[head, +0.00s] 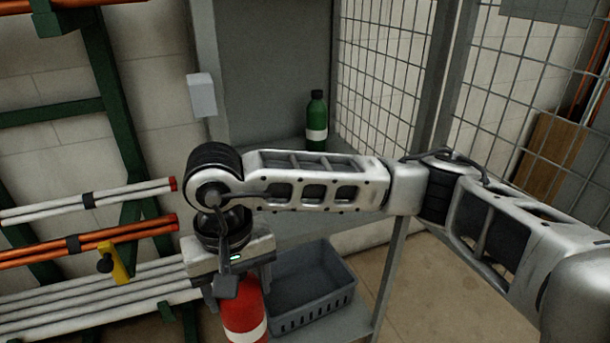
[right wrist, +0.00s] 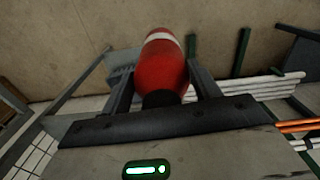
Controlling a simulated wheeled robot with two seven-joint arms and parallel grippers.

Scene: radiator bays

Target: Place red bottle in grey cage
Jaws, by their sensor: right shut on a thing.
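A red bottle (head: 244,314) with a white band is held in my right gripper (head: 240,288), which is shut on it. In the right wrist view the bottle (right wrist: 161,66) sits between the two fingers, its dark neck toward the palm. The grey cage appears to be the open-topped grey basket (head: 319,311) with slotted sides, standing on a grey low shelf. Its visible inside looks empty. In the head view the bottle is at the left of the basket; I cannot tell how high it is above the shelf. My left gripper is not in view.
A green bottle (head: 317,122) stands on an upper grey shelf. Wire mesh panels (head: 385,62) are behind and right of my arm. Racks with white and orange pipes (head: 90,243) stand on the left. Open floor (head: 450,290) shows at the lower right.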

